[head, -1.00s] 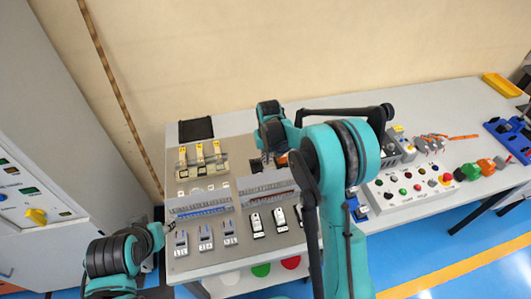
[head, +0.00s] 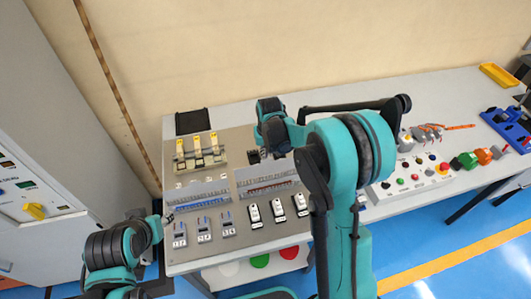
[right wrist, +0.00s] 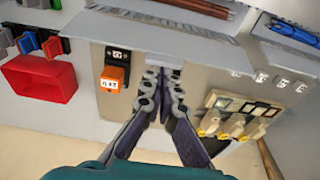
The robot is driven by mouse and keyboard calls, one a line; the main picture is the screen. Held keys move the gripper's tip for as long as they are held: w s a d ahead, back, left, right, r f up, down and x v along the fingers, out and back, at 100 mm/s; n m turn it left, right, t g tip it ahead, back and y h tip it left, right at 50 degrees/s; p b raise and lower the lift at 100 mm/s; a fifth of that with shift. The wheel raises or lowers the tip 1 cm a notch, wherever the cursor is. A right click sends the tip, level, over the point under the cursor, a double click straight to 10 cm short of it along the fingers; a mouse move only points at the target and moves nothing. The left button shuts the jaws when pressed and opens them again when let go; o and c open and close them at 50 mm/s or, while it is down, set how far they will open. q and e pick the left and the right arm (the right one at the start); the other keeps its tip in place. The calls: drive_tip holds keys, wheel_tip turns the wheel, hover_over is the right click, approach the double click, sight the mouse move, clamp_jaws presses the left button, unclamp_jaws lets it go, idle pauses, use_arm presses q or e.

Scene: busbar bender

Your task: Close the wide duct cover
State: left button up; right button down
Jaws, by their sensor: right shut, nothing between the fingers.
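A wide grey panel (right wrist: 150,35) that looks like the duct cover sticks out beside a duct with brown-red wires (right wrist: 195,8) in the right wrist view. It is tilted away from the wires, so the duct is open. In the head view the duct (head: 270,188) lies at the board's middle right. My right gripper (right wrist: 164,72) is shut and empty, its fingertips at the panel's near edge; I cannot tell if they touch. In the head view it is mostly hidden by my arm. My left gripper (head: 167,218) is by the board's left edge; its fingers are too small to judge.
A second duct with blue wires (head: 200,198) lies to the left. Yellow-handled parts (head: 197,150) stand behind it. An orange block (right wrist: 114,78) and a red bin (right wrist: 40,76) are beside my right fingers. Breakers (head: 278,211) line the board's front.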

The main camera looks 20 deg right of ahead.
sight(267, 162)
drive_tip(key=shift+s, duration=0.1)
drive_tip(key=shift+s+r+t+b, duration=0.1)
drive_tip(key=shift+s+t+b, duration=0.5)
drive_tip(key=shift+s+t, duration=0.4)
drive_tip(key=shift+s+t+b, duration=0.6)
drive_tip(key=shift+t+b, duration=0.05)
drive_tip(key=shift+t, duration=0.25)
drive_tip(key=s+f+t+b, duration=0.1)
drive_tip(key=s+b, duration=0.1)
drive_tip(key=b, duration=0.1)
drive_tip(key=s+f+t+b, duration=0.2)
drive_tip(key=s+b, duration=0.1)
drive_tip(key=s+f+t+b, duration=0.1)
drive_tip(key=s+b, duration=0.1)
drive_tip(key=s, duration=0.1)
drive_tip(key=shift+f+t+b, duration=0.3)
drive_tip(key=shift+f+b, duration=0.1)
drive_tip(key=shift+s+f+b, duration=0.3)
drive_tip(key=shift+f+b, duration=0.2)
drive_tip(key=shift+f, duration=0.1)
drive_tip(key=shift+s+f+b, duration=0.3)
drive_tip(key=shift+f+b, duration=0.2)
drive_tip(key=shift+f, duration=0.05)
